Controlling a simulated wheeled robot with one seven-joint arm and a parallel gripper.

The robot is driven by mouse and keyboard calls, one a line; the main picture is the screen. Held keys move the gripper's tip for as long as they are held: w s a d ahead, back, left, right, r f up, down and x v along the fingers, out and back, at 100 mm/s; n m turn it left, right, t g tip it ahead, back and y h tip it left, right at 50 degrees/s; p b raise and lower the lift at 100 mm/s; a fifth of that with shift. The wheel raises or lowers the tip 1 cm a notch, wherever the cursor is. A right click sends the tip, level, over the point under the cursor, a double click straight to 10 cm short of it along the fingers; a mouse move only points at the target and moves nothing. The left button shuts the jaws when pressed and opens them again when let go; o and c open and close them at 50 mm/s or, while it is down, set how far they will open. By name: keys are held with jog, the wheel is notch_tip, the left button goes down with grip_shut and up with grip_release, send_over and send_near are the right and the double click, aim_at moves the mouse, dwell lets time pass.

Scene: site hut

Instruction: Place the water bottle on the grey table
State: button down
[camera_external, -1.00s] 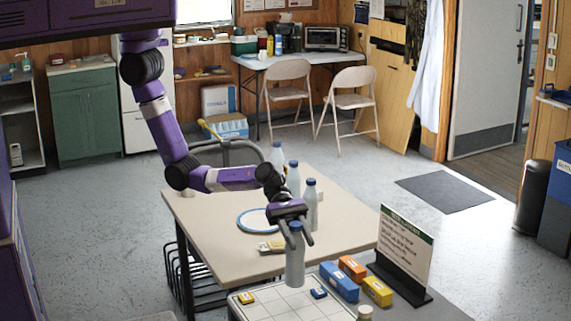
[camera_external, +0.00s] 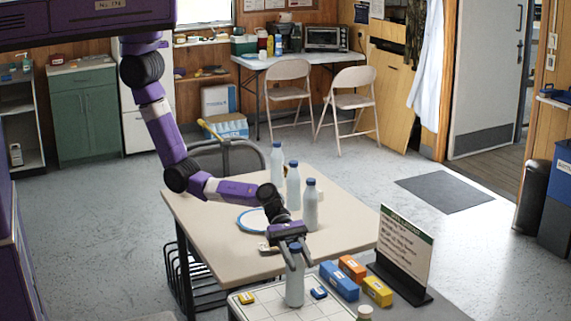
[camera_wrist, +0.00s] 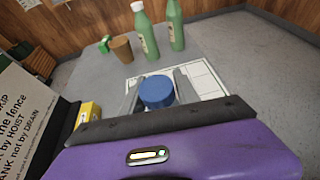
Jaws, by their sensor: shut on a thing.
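My gripper (camera_external: 297,258) is shut on a pale water bottle (camera_external: 295,289) with a blue cap. The bottle is upright over the white gridded board (camera_external: 255,312) on the grey table (camera_external: 425,306). I cannot tell whether its base touches the board. In the wrist view the blue cap (camera_wrist: 157,91) shows between my fingers, and the rest of the bottle is hidden below it. Three similar blue-capped bottles stand on the beige table behind: one at the back (camera_external: 277,165), one in the middle (camera_external: 293,187) and one at the right (camera_external: 310,207).
A blue box (camera_external: 340,283), an orange box (camera_external: 352,268), a yellow box (camera_external: 377,291) and an upright sign (camera_external: 405,250) stand right of the bottle. Small yellow and blue blocks lie on the board. The wrist view shows green bottles (camera_wrist: 146,35) and a brown cup (camera_wrist: 122,49) beyond.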

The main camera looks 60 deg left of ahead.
jog(key=c, duration=0.9)
grip_release()
jog(key=shift+f, duration=0.1)
